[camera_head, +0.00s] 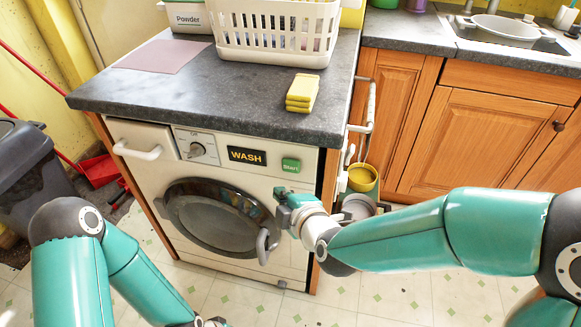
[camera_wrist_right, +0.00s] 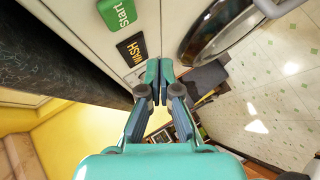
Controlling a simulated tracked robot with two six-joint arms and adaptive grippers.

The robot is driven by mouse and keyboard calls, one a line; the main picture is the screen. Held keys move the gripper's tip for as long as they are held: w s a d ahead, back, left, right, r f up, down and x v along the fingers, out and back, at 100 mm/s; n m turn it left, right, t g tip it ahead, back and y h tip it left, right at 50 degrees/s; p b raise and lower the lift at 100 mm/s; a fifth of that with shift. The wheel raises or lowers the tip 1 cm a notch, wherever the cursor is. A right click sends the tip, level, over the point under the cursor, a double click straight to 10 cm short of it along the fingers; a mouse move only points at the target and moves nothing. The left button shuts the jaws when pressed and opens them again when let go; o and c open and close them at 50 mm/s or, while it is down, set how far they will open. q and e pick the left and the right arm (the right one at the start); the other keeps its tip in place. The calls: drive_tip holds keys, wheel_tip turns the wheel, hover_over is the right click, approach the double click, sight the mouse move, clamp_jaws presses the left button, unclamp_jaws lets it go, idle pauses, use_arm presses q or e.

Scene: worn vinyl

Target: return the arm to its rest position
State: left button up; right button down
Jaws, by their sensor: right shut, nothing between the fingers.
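My right gripper (camera_head: 284,207) is in front of the washing machine (camera_head: 246,186), below the green Start button (camera_head: 291,165) and to the upper right of the round door (camera_head: 212,218). In the right wrist view its fingers (camera_wrist_right: 159,72) are together with nothing between them, near the WASH label (camera_wrist_right: 131,48). The Start button (camera_wrist_right: 118,12) is also there, a little apart from the fingertips.
The dark worktop (camera_head: 215,88) holds a white basket (camera_head: 272,38), a stack of yellow sponges (camera_head: 302,92), a pink sheet (camera_head: 163,57) and a Powder box (camera_head: 187,18). A small yellow bucket (camera_head: 363,178) hangs right of the machine. A dark bin (camera_head: 30,170) stands left.

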drive_tip(key=shift+d, duration=0.1)
drive_tip(key=s+d+f+m+g+h, duration=0.2)
drive_tip(key=d+f, duration=0.4)
drive_tip(key=f, duration=0.5)
drive_tip(key=s+d+f+m+g+h, duration=0.1)
drive_tip(key=s+d+f+m+g, duration=0.15)
drive_tip(key=d+f, duration=0.6)
drive_tip(key=s+f+m+g, duration=0.5)
drive_tip(key=s+f+m, duration=0.5)
drive_tip(key=s+f, duration=0.35)
drive_tip(key=s+a+r+m+g+p, duration=0.1)
drive_tip(key=s+r+m+p, duration=0.1)
drive_tip(key=r+p, duration=0.7)
drive_tip(key=s+r+m+y+p, duration=0.1)
drive_tip(key=r+m+p, duration=0.3)
drive_tip(key=r+p, duration=0.5)
drive_tip(key=shift+s+a+r+m+g+y+p, duration=0.3)
drive_tip(key=shift+s+a+r+m+g, duration=0.1)
drive_tip(key=shift+r, duration=0.25)
